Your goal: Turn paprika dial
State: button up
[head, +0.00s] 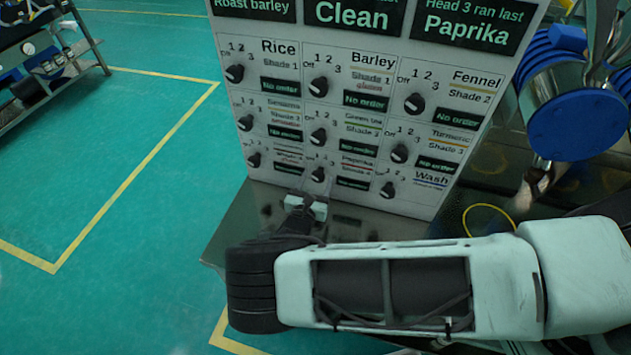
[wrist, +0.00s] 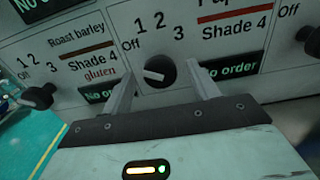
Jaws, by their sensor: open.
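The paprika dial (head: 318,174) is a small dark knob in the bottom row of the white panel, beside the Paprika label. In the wrist view the dial (wrist: 160,74) is black with a pale pointer directed left, on the Off side. Numbers 1, 2 and 3 arc above it. My gripper (wrist: 158,74) is open, with one grey finger on each side of the dial; I cannot tell whether either finger touches it. In the head view my gripper (head: 305,204) is just below and in front of the bottom dial row, partly hidden by my wrist.
A roast barley dial (wrist: 38,97) is left of the fingers and another dial (wrist: 312,40) is to the right. A wash dial (head: 388,190) sits right on the panel. A blue-ended metal drum (head: 578,122) stands at right. Open green floor lies left.

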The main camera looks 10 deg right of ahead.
jog(key=c, duration=1)
jog(key=shift+m, duration=0.3)
jog(key=m+b, duration=0.1)
jog(key=m, duration=0.2)
jog(key=shift+f+b, duration=0.1)
jog(key=shift+b, duration=0.2)
jog(key=m+b, duration=0.1)
jog(key=m, duration=0.3)
jog(key=m+b, duration=0.1)
jog(key=m, duration=0.3)
jog(key=shift+m+b, duration=0.4)
jog(key=shift+m, duration=1.7)
